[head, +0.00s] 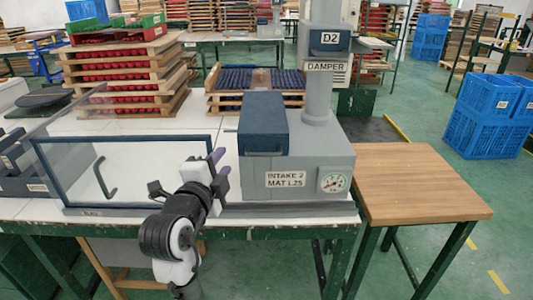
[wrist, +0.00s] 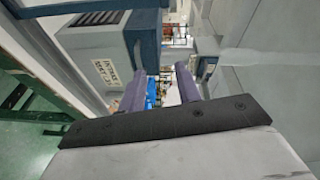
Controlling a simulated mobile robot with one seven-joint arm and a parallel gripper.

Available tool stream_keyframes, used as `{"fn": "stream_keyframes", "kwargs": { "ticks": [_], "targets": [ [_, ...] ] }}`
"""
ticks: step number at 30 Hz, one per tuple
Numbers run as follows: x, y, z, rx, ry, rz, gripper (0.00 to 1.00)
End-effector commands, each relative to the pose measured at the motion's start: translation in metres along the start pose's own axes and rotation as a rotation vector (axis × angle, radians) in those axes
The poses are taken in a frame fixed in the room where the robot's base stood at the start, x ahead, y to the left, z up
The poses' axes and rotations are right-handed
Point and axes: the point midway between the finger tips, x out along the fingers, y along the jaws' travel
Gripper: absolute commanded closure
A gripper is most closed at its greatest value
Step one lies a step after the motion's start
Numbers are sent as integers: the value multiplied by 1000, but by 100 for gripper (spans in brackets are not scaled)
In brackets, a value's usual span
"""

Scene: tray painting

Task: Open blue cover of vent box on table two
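The vent box (head: 310,163) is a grey box labelled "INTAKE 2 MAT L25", with a round gauge on its front. It stands on the white table. Its dark blue cover (head: 263,118) lies down over the left part of the box, with a bar handle (head: 264,153) low on its front face. My gripper (head: 219,163) is open and empty, just left of the cover and apart from the handle. In the wrist view its two purple fingers (wrist: 160,88) have a clear gap between them. The box (wrist: 92,58) and blue cover (wrist: 145,35) show sideways there.
A framed clear panel (head: 125,172) with a dark handle stands left of my gripper. A grey damper pipe (head: 318,95) rises from the box. Stacked wooden trays (head: 130,75) stand behind. A bare wooden table (head: 415,180) is at the right. Blue crates (head: 487,115) stand beyond it.

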Motion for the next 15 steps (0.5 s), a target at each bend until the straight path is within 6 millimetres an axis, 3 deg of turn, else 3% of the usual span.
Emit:
{"fn": "stream_keyframes", "kwargs": {
  "ticks": [1, 4, 10, 15],
  "targets": [
    [4, 15, -11, 47, 41, 57, 67],
    [8, 33, -26, 116, 99, 129, 67],
    [23, 40, -32, 141, 122, 155, 67],
    [55, 44, -36, 139, 122, 155, 67]
  ]
}}
